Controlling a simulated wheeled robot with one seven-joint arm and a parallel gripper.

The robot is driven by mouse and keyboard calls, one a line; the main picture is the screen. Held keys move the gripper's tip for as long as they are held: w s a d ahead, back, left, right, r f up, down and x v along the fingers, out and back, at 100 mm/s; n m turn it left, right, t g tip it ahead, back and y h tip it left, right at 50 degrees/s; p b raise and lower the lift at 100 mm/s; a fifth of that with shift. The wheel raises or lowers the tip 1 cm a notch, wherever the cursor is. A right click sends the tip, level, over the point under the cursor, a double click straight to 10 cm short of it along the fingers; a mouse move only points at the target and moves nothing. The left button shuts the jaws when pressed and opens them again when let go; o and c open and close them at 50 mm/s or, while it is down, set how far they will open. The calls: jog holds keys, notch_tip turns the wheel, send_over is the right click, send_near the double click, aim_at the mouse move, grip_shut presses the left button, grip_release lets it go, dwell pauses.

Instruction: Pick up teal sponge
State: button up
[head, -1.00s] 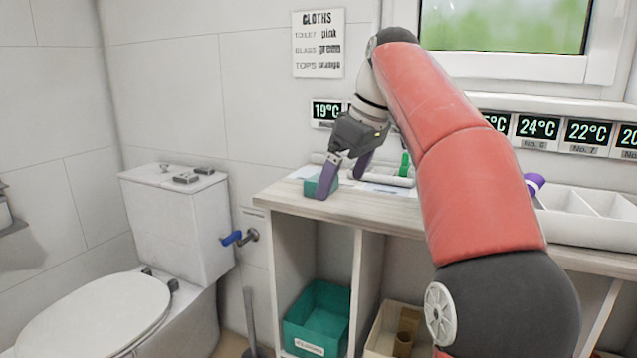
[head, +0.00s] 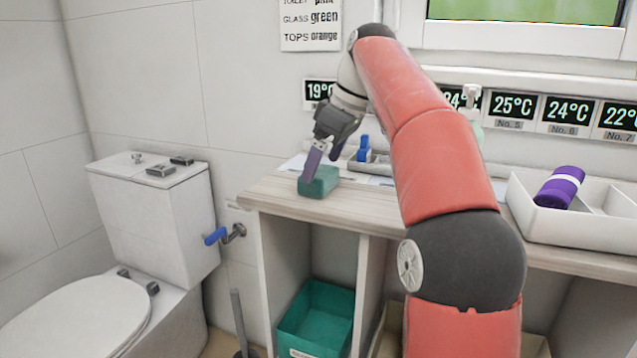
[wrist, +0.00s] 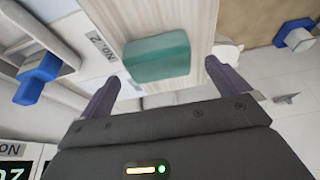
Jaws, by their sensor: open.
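The teal sponge (head: 319,181) is a small block on the left end of the wooden counter top (head: 285,199). It also shows in the wrist view (wrist: 157,57), ahead of and roughly between my fingertips. My gripper (head: 324,158) is open, with purple fingers, pointing down at the sponge. In the head view the nearer finger overlaps the sponge's upper left part. In the wrist view (wrist: 165,88) the sponge lies beyond the fingertips, and nothing is held. The far finger is partly hidden in the head view.
A blue item (head: 363,150) stands in a grey tray behind the sponge. A purple roll (head: 559,187) lies in a white divided tray (head: 530,218) at right. A teal bin (head: 316,318) sits below the counter. The toilet cistern (head: 155,215) stands at left.

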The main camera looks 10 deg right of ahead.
aim_at(318, 171)
jog(key=x, duration=0.3)
jog(key=shift+w+f+b, duration=0.1)
jog(key=shift+b, duration=0.25)
jog(key=shift+c, duration=0.3)
jog(key=c, duration=0.9)
jog(key=shift+c, duration=0.2)
